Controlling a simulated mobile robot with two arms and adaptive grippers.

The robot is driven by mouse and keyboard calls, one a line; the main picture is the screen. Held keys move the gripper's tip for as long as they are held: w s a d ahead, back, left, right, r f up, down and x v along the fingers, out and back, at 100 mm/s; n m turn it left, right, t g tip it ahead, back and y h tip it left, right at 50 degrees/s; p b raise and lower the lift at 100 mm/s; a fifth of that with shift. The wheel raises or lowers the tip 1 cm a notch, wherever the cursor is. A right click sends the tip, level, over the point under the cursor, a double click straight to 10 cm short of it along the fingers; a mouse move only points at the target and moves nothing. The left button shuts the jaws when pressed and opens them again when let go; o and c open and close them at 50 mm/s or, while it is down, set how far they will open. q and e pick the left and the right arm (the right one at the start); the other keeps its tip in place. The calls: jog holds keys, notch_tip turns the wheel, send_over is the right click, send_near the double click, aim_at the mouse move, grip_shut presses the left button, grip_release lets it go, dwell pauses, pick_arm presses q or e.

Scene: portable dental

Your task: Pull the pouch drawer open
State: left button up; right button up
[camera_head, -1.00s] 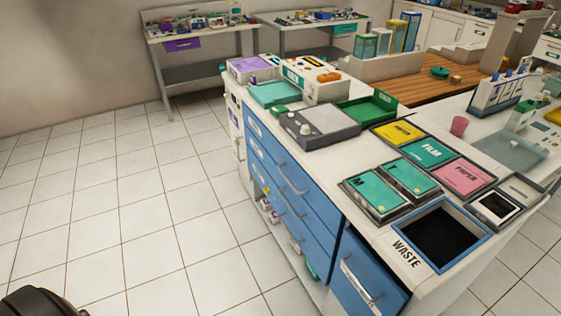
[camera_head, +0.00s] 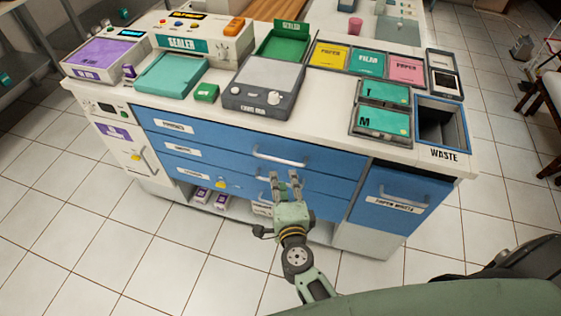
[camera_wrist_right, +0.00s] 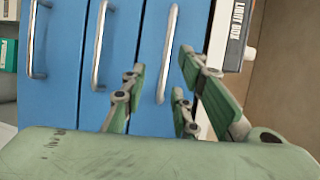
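A blue drawer front (camera_head: 225,144) on the white cabinet has three stacked drawers, each with a small white label too small to read for sure, so I cannot tell which is the pouch drawer. The top drawer's bar handle (camera_head: 281,157) shows in the head view. All three drawers look shut. My right gripper (camera_head: 284,177) is open and empty in front of the drawers, below the top handle in the picture. In the right wrist view, the handle nearest the light box (camera_wrist_right: 167,55) appears between the open fingers (camera_wrist_right: 160,85), apart from them. My left gripper is out of view.
The worktop carries a light box (camera_head: 262,90), a sealer (camera_head: 190,43), a green tray (camera_head: 285,44) and a waste opening (camera_head: 440,122). A separate blue front with a handle (camera_head: 403,197) is at the right. Tiled floor in front is free.

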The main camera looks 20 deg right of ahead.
pick_arm(q)
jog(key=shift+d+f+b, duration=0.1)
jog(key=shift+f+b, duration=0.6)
jog(key=shift+b, duration=0.05)
pick_arm(e)
jog(key=r+x, duration=0.1)
jog(key=x, duration=0.6)
jog(key=shift+w+m, duration=0.4)
jog(key=shift+w, duration=0.1)
jog(key=shift+f, duration=0.2)
grip_shut()
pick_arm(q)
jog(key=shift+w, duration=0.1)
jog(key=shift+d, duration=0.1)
